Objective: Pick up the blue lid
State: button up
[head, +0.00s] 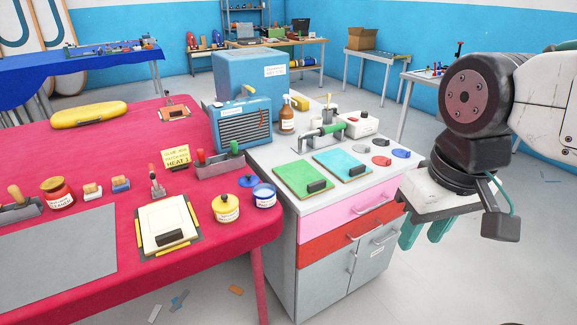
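A small round blue lid (401,153) lies flat on the grey cabinet top (330,190), near its right edge. A second blue, knobbed piece (249,181) that looks like a lid sits on the red table, behind the yellow jar (226,208) and beside the blue-and-white jar (264,195). My gripper (426,232) hangs at the right, in front of and below the blue lid on the cabinet, over the floor beside the cabinet. Its two teal fingers point down with a gap between them, and nothing shows in the gap.
A red disc (380,160) lies close to the blue lid. A green board (304,178), a blue board (342,163) and a white box (361,124) share the cabinet top. The red table (195,255) stands left. Open floor lies in front of the cabinet.

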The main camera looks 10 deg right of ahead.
aim_at(248, 179)
jog(key=z, duration=0.05)
jog(key=i, duration=1.25)
jog(key=u, duration=0.6)
